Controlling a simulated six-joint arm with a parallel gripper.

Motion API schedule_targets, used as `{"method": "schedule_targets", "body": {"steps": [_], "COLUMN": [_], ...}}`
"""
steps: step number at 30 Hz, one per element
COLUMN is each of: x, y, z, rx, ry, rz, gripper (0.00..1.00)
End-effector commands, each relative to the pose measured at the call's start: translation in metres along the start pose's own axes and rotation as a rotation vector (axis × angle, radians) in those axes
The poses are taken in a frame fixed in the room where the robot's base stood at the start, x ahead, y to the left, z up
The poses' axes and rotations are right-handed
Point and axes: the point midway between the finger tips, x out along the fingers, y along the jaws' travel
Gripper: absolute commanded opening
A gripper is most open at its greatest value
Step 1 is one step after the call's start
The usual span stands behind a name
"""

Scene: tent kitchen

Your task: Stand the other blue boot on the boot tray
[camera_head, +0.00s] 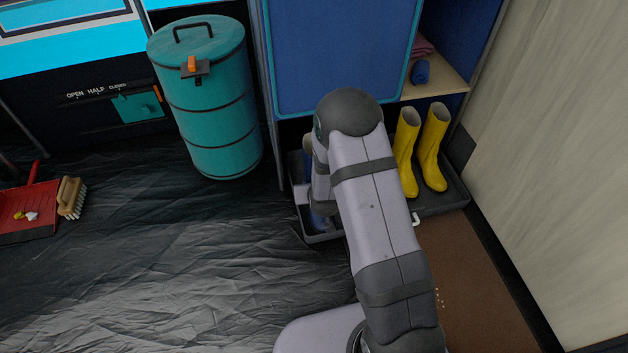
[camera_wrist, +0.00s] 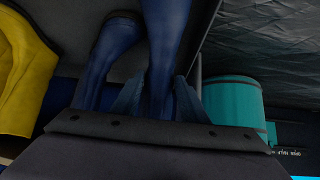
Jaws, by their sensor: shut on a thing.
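The boot tray (camera_head: 452,203) is dark grey and lies under the shelf unit, partly hidden by my arm. In the wrist view my gripper (camera_wrist: 160,97) is shut on a blue boot (camera_wrist: 167,32), with one finger on each side of it. Another blue boot (camera_wrist: 103,58) is close beside it. In the head view a small blue boot part (camera_head: 318,221) shows at the tray's left end, beside my arm. My arm hides the gripper's jaws there. I cannot tell whether the held boot touches the tray.
A pair of yellow boots (camera_head: 432,150) stands upright on the tray's right part. A teal barrel (camera_head: 216,120) stands left of the tray. The blue cabinet panel (camera_head: 340,50) and the shelf (camera_head: 440,80) are above.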

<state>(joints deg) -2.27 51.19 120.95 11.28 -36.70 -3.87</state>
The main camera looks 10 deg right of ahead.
Motion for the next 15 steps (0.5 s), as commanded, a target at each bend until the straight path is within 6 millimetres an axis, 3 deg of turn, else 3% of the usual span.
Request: {"method": "schedule_targets", "body": {"steps": [7,15], "x": [0.006,0.033], "y": [0.0,0.001], "z": [-0.007,-0.033], "rx": [0.001,0.002], "ry": [0.009,0.014], "rz": [0.0,0.001], "gripper": [0.0,0.0]}}
